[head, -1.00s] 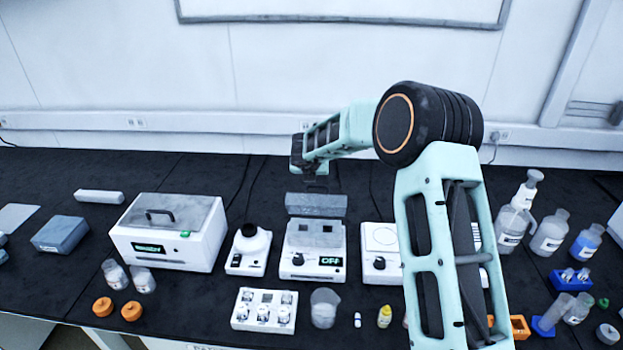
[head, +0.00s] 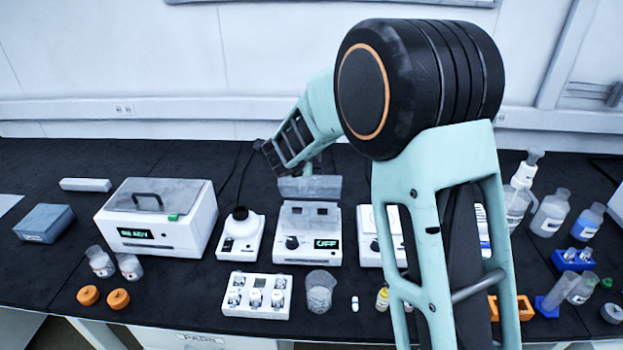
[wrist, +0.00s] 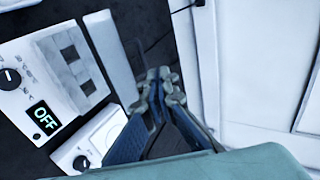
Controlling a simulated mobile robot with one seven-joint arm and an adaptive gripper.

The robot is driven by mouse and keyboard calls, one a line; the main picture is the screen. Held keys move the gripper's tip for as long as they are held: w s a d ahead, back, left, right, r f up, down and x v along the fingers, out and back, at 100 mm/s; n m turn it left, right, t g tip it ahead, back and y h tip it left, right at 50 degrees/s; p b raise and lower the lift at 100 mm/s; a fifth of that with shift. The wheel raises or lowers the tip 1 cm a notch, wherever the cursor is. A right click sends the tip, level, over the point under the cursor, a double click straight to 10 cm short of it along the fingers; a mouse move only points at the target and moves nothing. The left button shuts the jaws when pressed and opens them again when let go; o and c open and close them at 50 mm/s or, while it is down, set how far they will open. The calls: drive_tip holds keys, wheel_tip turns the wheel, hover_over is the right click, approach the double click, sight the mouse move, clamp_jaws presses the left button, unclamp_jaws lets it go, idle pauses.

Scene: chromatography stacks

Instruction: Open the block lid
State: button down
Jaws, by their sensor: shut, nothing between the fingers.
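The heating block (head: 308,226) is a white unit with a dark knob and a display reading OFF. Its grey lid (head: 310,189) stands raised along the back edge, and the two wells on top are uncovered. In the wrist view the block (wrist: 52,72) is at the left, with the lid (wrist: 110,58) as a pale slab beside it. My gripper (wrist: 160,80) shows there with its fingers together and empty, just to the right of the lid; I cannot tell whether it touches. In the head view my arm mostly hides the gripper behind the lid.
A white bath with a handled lid (head: 157,216) and a knobbed device (head: 240,233) stand to the left. A white plate device (head: 368,235) is close on the right. A vial rack (head: 256,295) and beaker (head: 320,290) stand in front. Bottles (head: 550,212) are far right.

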sight(311, 181)
drive_tip(key=s+d+f+n+t+y+b, duration=0.1)
drive_tip(key=s+n+b, duration=0.2)
drive_tip(key=n, duration=0.6)
drive_tip(key=s+f+n+t+b, duration=0.1)
drive_tip(key=s+f+n+b, duration=0.15)
drive_tip(key=n, duration=0.65)
drive_tip(key=b+x, duration=0.2)
drive_tip(key=x, duration=1)
drive_tip(key=shift+w+f, duration=0.25)
drive_tip(key=shift+w, duration=0.1)
drive_tip(key=shift+w+r+g+p, duration=0.3)
drive_tip(key=shift+g+p, duration=0.1)
drive_tip(key=shift+p, duration=0.6)
drive_tip(key=shift+f, duration=0.15)
drive_tip(key=shift+p, duration=0.35)
